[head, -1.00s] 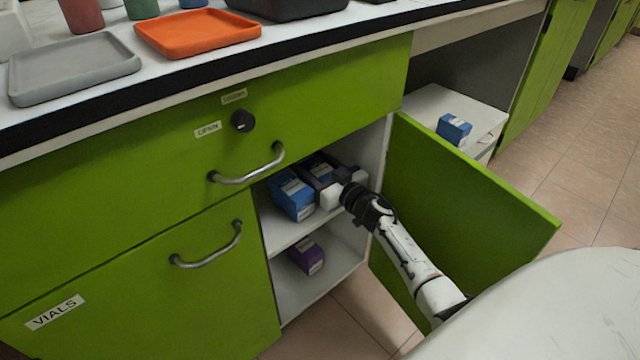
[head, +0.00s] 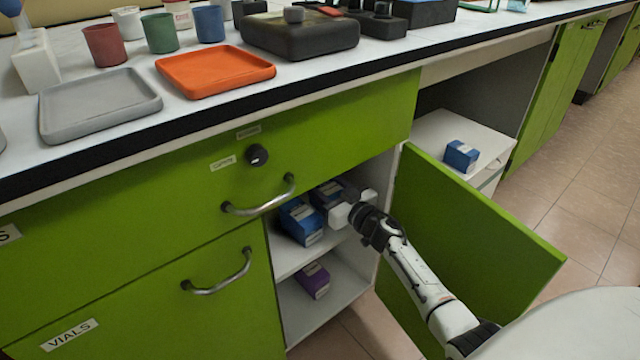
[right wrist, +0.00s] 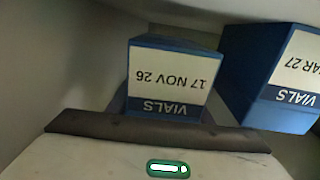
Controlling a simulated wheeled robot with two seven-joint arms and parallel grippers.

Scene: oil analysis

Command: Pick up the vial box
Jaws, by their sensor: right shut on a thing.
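Two blue vial boxes stand side by side on the upper shelf of the open cabinet. My right gripper (head: 340,197) reaches in from the right and is shut on the right-hand blue vial box (head: 324,194). In the right wrist view this box (right wrist: 168,78) is centred in front of the gripper, its label reading "VIALS 17 NOV 26" upside down. The other blue vial box (head: 300,221) is just left of it in the head view; in the right wrist view it (right wrist: 280,75) is at the right, labelled "MAR 27". My left gripper is out of view.
A purple box (head: 314,281) sits on the lower shelf. The open green door (head: 470,225) stands right of my right arm. Another blue box (head: 461,155) is on a white drawer unit. Trays, cups and a black device (head: 300,36) are on the bench above.

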